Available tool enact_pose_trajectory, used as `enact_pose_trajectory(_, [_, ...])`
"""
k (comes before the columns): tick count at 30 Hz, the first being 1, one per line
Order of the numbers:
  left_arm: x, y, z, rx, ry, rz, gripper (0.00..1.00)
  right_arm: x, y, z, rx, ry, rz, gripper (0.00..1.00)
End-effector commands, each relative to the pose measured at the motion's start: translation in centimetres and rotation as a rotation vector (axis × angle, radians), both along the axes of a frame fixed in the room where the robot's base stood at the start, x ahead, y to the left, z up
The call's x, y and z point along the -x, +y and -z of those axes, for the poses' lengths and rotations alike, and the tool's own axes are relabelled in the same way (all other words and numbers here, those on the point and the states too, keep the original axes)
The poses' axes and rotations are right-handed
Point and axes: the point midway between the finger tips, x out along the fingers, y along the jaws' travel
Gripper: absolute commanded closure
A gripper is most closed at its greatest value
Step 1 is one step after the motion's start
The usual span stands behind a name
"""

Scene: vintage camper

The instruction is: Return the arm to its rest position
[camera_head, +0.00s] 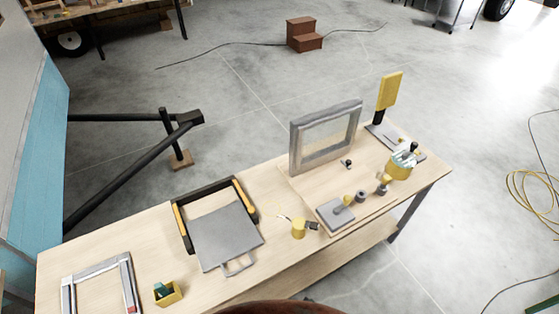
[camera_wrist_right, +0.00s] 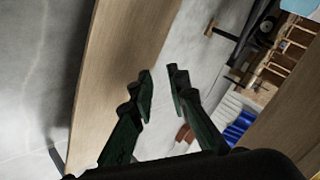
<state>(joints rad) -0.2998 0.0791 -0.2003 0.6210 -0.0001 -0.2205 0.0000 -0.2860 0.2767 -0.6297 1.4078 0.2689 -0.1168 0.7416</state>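My right gripper (camera_wrist_right: 160,76) shows in the right wrist view as two dark green, stepped fingers. Their tips are apart with nothing held between them. A wooden surface edge (camera_wrist_right: 118,60) lies beyond the fingers on the left, with grey floor around it. In the head view I make out neither gripper clearly. A dark reddish-brown rounded shape, which I cannot identify, shows at the bottom edge. My left gripper is not seen.
The wooden workbench (camera_head: 160,238) carries a grey window frame (camera_head: 293,148), a grey panel in a black-and-yellow holder (camera_head: 226,236), a light frame (camera_head: 67,296), a yellow box (camera_head: 168,296), a yellow cup (camera_head: 298,229) and small parts.

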Motion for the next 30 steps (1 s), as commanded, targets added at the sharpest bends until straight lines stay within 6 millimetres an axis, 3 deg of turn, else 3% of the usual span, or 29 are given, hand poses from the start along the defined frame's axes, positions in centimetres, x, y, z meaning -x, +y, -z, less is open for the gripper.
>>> enact_pose_trajectory(1, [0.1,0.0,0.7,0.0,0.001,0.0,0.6,1.1,-2.3,3.4,0.078,0.025,-0.005,0.84])
enact_pose_trajectory(6, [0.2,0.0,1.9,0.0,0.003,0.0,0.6,6.4,-9.7,12.0,0.325,0.117,-0.065,0.84])
enact_pose_trajectory(11, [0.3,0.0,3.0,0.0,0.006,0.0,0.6,13.9,-15.3,18.8,0.511,0.246,-0.16,0.84])
enact_pose_trajectory(15, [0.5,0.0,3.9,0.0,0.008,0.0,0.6,21.8,-18.7,23.2,0.624,0.372,-0.265,0.84])
enact_pose_trajectory(18, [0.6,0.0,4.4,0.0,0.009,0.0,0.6,26.6,-20.0,25.1,0.669,0.445,-0.336,0.84])
enact_pose_trajectory(22, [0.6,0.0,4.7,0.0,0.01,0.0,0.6,30.8,-20.6,26.4,0.697,0.506,-0.401,0.84])
enact_pose_trajectory(25, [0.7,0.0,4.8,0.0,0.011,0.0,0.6,32.2,-20.7,26.7,0.705,0.527,-0.427,0.84])
enact_pose_trajectory(30, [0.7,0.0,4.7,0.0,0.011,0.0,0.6,32.6,-20.8,26.7,0.707,0.531,-0.434,0.84])
